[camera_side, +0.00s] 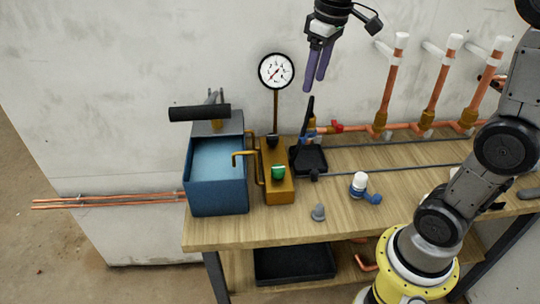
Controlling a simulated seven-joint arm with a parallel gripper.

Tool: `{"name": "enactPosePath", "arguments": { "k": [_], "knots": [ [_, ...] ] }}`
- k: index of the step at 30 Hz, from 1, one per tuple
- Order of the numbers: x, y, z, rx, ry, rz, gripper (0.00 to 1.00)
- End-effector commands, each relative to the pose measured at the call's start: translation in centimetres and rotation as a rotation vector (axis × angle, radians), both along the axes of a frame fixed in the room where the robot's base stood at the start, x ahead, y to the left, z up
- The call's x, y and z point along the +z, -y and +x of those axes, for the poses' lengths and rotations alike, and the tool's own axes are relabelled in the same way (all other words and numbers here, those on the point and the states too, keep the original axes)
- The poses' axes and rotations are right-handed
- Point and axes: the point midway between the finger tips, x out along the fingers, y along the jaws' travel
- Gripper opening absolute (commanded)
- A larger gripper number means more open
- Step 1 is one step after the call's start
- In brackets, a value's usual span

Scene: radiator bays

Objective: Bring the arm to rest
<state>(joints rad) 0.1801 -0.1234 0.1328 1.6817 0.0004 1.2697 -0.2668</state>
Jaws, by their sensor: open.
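My gripper (314,82) hangs high in the upper middle of the side view, pointing down. Its two purple fingers are slightly apart, with nothing seen between them. It is in front of the white wall, right of the pressure gauge and well above the workbench. My arm's grey links stand at the right; the stretch between them and the gripper is out of the frame.
The wooden workbench (400,209) carries a blue tank (218,192) with a black handle (200,113), a brass block (280,188) under a round gauge (276,71), a blue-and-white valve (362,187) and a small grey fitting (318,212). Copper risers (436,88) stand behind at the right.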

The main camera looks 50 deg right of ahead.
Motion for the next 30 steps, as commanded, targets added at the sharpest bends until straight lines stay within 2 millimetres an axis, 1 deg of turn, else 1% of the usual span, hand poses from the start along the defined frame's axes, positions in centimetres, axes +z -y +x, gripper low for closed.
{"name": "enactPosePath", "arguments": {
  "k": [1, 3, 5, 7, 9, 11, 12, 15, 18, 21, 23, 30],
  "knots": [
    [0.7, -1.2, -2.0, 0.017, 0.037, -0.005, 0.59],
    [1.0, -2.4, -4.5, 0.028, 0.083, -0.007, 0.59],
    [1.0, -3.4, -6.7, 0.035, 0.123, -0.006, 0.59],
    [0.5, -4.3, -9.2, 0.040, 0.170, -0.003, 0.59],
    [-0.5, -5.1, -11.7, 0.038, 0.214, 0.004, 0.59],
    [-1.7, -5.5, -13.6, 0.032, 0.249, 0.012, 0.59],
    [-2.5, -5.8, -14.6, 0.027, 0.267, 0.017, 0.59],
    [-4.7, -6.1, -16.4, 0.003, 0.298, 0.033, 0.59],
    [-6.5, -6.1, -17.3, -0.028, 0.302, 0.045, 0.59],
    [-7.6, -6.1, -17.3, -0.057, 0.299, 0.054, 0.59],
    [-7.3, -6.1, -17.0, -0.071, 0.316, 0.059, 0.59],
    [-7.3, -6.1, -17.0, -0.075, 0.315, 0.060, 0.59]
  ]
}}
